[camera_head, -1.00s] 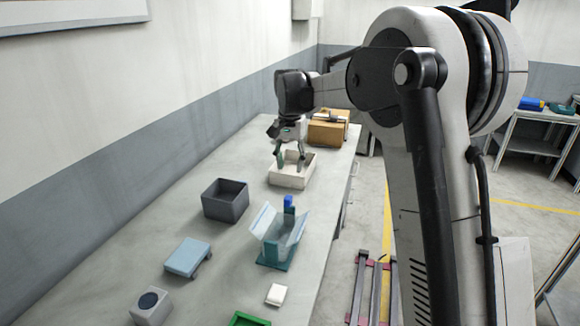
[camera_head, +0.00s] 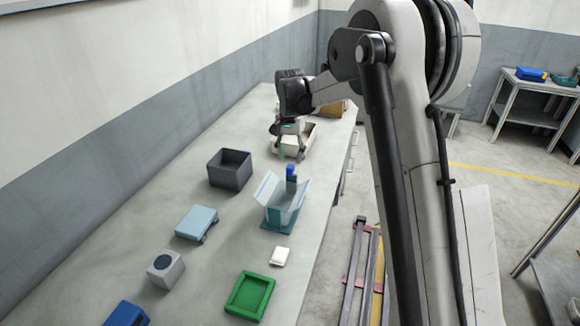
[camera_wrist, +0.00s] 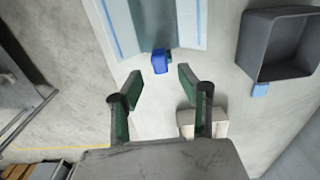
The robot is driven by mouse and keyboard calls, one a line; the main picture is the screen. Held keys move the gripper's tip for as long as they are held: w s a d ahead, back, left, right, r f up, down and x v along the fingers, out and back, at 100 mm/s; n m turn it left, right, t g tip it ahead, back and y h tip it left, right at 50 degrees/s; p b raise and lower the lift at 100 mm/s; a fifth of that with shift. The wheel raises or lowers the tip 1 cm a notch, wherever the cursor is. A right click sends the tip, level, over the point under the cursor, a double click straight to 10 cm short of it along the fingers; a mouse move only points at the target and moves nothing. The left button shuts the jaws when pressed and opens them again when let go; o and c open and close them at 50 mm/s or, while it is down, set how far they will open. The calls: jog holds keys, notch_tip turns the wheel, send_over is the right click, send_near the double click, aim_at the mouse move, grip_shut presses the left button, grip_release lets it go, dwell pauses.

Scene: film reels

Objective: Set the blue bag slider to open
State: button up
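The bag (camera_head: 270,192), pale blue and see-through, stands spread open in a teal holder (camera_head: 279,222) on the bench. Its bright blue slider (camera_head: 291,173) sits at the top of the far end. The wrist view shows the bag (camera_wrist: 180,22) at the top, with the slider (camera_wrist: 159,62) at its lower edge. My gripper (camera_head: 289,154) is beyond the bag, above the near part of the cream tray. In the wrist view my gripper (camera_wrist: 160,79) is open and empty, with the slider ahead between the finger lines and apart from them.
A dark grey bin (camera_head: 230,170) stands left of the bag. The cream tray (camera_head: 308,136) and a cardboard box (camera_head: 332,108) are behind. Nearer lie a light blue block (camera_head: 197,222), a grey block (camera_head: 166,269), a white block (camera_head: 280,256) and a green tray (camera_head: 250,295).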

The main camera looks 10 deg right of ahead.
aim_at(290, 166)
jog(key=shift+f, duration=2.6)
jog(key=shift+c, duration=0.4)
grip_shut()
